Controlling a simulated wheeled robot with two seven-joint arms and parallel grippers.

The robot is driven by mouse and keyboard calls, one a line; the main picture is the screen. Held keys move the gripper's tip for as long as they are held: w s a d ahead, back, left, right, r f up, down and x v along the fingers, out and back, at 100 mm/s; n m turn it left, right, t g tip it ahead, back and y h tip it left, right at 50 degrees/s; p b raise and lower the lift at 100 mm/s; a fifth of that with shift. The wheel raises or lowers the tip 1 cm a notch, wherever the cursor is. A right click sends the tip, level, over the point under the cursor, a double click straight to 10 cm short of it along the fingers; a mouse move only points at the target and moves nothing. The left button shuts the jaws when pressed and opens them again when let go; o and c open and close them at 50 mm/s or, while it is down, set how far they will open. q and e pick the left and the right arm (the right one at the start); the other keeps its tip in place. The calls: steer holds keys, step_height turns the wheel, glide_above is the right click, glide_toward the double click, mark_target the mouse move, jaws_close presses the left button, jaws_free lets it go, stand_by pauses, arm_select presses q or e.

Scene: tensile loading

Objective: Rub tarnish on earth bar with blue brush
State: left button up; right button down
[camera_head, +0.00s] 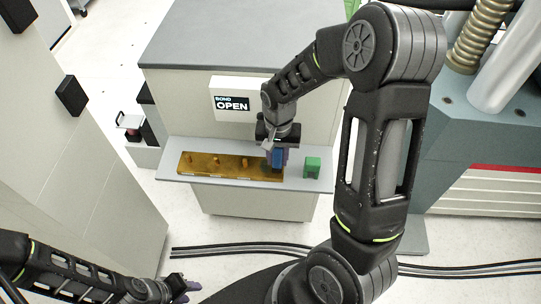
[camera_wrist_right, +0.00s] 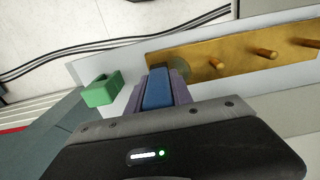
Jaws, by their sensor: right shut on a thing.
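The earth bar (camera_head: 225,165) is a long brass-coloured plate with several studs, lying on a pale shelf (camera_head: 180,147). In the right wrist view the bar (camera_wrist_right: 240,52) shows a dull grey-brown patch of tarnish (camera_wrist_right: 176,68) at its near end. My right gripper (camera_head: 277,162) is over the bar's right end, shut on the blue brush (camera_wrist_right: 158,88). The brush lies between the purple fingers, beside or over the tarnish; I cannot tell whether its bristles touch. My left gripper (camera_head: 183,288) is at the lower left, away from the bar; its jaws are too small to judge.
A green open holder (camera_head: 312,167) stands on the shelf right of the bar; it also shows in the right wrist view (camera_wrist_right: 101,90). A sign reading "BOND OPEN" (camera_head: 232,102) is on the cabinet behind. Black cables (camera_head: 230,248) cross the floor in front.

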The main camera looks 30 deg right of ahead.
steer(key=shift+s+d, duration=0.35)
steer(key=shift+d, duration=0.05)
steer(key=shift+r+p, duration=2.35)
steer(key=shift+r, duration=0.65)
steer(key=shift+r+p, duration=1.15)
steer(key=shift+r, duration=0.35)
steer(key=shift+f, duration=0.1)
